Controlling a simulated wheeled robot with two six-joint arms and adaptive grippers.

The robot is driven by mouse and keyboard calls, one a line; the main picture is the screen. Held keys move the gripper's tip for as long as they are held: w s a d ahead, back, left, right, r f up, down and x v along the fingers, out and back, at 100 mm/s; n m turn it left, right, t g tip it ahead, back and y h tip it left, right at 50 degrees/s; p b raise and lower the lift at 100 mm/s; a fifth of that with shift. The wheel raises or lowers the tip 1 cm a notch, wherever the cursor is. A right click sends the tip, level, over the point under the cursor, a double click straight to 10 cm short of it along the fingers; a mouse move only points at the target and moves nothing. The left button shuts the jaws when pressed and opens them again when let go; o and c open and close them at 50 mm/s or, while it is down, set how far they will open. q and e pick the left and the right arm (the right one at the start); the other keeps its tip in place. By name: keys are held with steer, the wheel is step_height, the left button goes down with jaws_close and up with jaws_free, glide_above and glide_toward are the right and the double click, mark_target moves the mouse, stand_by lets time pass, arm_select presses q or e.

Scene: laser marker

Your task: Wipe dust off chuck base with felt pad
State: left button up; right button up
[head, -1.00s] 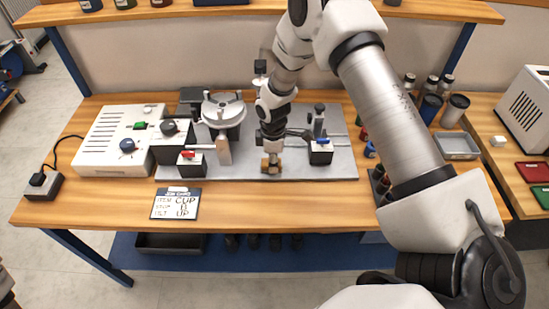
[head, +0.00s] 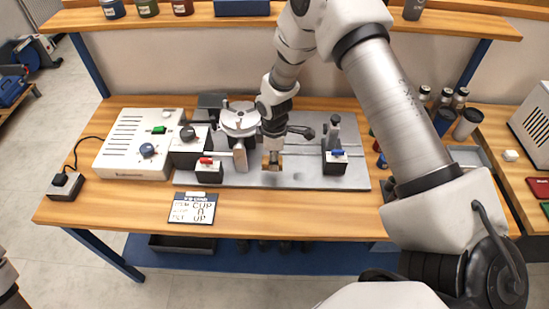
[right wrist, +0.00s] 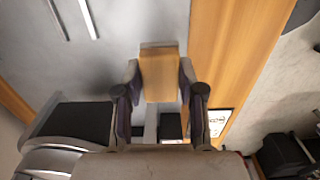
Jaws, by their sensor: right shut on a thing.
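My right gripper (head: 272,150) is shut on the felt pad (head: 273,161), which shows as a tan block. The same block (right wrist: 159,75) sits between both fingers in the right wrist view. The pad is over the grey base plate (head: 300,179), just right of the chuck; I cannot tell whether it touches the plate. The round metal chuck (head: 239,121) stands left of my gripper, with its jaws on top. Dust cannot be made out. My left gripper is not in view.
A red-handled block (head: 208,171) and a blue-handled block (head: 335,164) stand on the plate. A white control box (head: 135,150) is at the left. A sign card (head: 192,208) lies in front. Cups and bottles stand at the right, and the front table strip is mostly clear.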

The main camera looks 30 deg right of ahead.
step_height(320, 180, up, 2)
steer(key=shift+w+a+p, duration=0.1)
steer(key=shift+p, duration=0.5)
steer(key=shift+r, duration=0.45)
